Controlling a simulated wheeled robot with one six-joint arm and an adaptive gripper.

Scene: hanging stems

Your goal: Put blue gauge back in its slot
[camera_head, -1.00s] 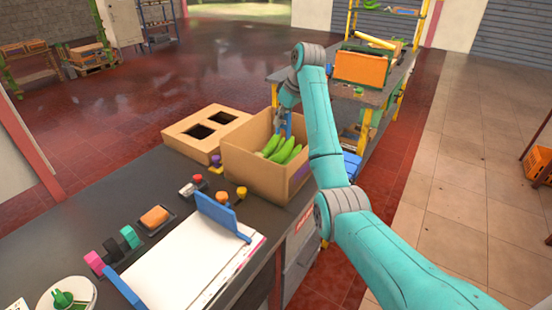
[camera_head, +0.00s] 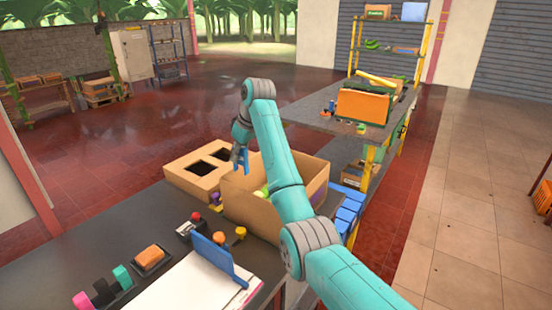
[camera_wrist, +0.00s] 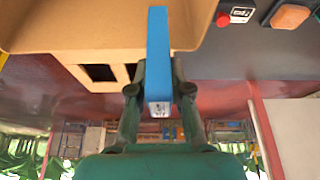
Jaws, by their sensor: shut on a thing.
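The blue gauge (camera_wrist: 158,60) is a long, straight blue bar. My gripper (camera_wrist: 160,92) is shut on it, with one finger on each side. In the head view my gripper (camera_head: 241,146) and the blue gauge (camera_head: 240,160) are above the right edge of the slotted cardboard block (camera_head: 183,180), near the open box. The gauge points down there. The block has two dark square openings in its top. In the wrist view part of the block (camera_wrist: 72,68) and one dark opening show left of the gauge. The gauge is outside both openings.
An open cardboard box (camera_head: 240,208) stands right of the block, partly hidden by my arm. Another table (camera_head: 330,125) stands behind.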

